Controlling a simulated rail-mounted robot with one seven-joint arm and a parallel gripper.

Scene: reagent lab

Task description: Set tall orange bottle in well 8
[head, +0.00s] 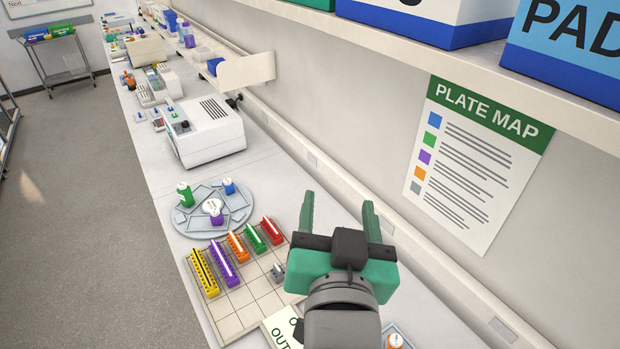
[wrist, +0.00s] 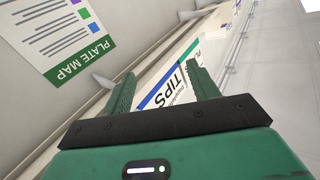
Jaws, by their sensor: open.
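An orange bottle with a white top (head: 395,342) stands in a tray at the bottom edge of the head view, right of my arm. It is partly cut off, so its height is unclear. A round grey tray with several wells (head: 183,222) sits on the bench left of my gripper. It holds a green bottle (head: 186,196), a blue one (head: 229,187) and a purple one with a white top (head: 215,213). No well numbers are readable. My gripper (head: 338,200) is open and empty above the bench; it also shows in the wrist view (wrist: 158,80).
A gridded board (head: 245,300) with several coloured strips lies between the round tray and my arm. A white instrument (head: 205,132) stands farther back. A wall shelf (head: 440,60) with boxes overhangs at the upper right. A plate map poster (head: 470,160) hangs below it.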

